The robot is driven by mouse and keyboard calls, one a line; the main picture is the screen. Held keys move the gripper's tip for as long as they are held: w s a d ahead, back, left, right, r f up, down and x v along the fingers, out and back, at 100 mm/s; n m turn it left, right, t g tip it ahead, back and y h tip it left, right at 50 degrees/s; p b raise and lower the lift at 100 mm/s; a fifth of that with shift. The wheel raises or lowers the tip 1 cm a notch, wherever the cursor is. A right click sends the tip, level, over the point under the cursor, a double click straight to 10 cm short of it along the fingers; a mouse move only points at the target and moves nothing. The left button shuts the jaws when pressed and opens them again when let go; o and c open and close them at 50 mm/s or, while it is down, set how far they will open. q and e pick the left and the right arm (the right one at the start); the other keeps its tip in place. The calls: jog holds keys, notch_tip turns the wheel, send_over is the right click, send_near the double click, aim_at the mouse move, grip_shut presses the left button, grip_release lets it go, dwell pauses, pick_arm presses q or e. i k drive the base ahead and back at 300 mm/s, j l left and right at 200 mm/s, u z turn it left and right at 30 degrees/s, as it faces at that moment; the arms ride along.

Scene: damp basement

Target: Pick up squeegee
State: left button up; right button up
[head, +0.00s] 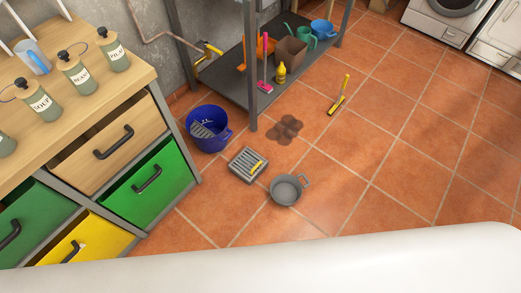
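A tool with a yellow handle and a dark, wider end (339,96), which looks like the squeegee, lies on the tiled floor right of the metal shelf. Its yellow handle points away from me and its dark end is nearer. Nothing is touching it. Neither of my grippers shows in the head view.
A low metal shelf (225,82) holds several tools. A wooden drawer cabinet (150,76) stands left. Floor to the right is clear.

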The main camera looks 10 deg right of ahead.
aim_at(341, 92)
jog(key=u, duration=0.2)
jog(key=i+l+u, duration=0.1)
jog(key=l+u, duration=0.25)
jog(key=i+l+u, duration=0.1)
jog(key=l+u, duration=0.7)
jog(key=l, duration=1.45)
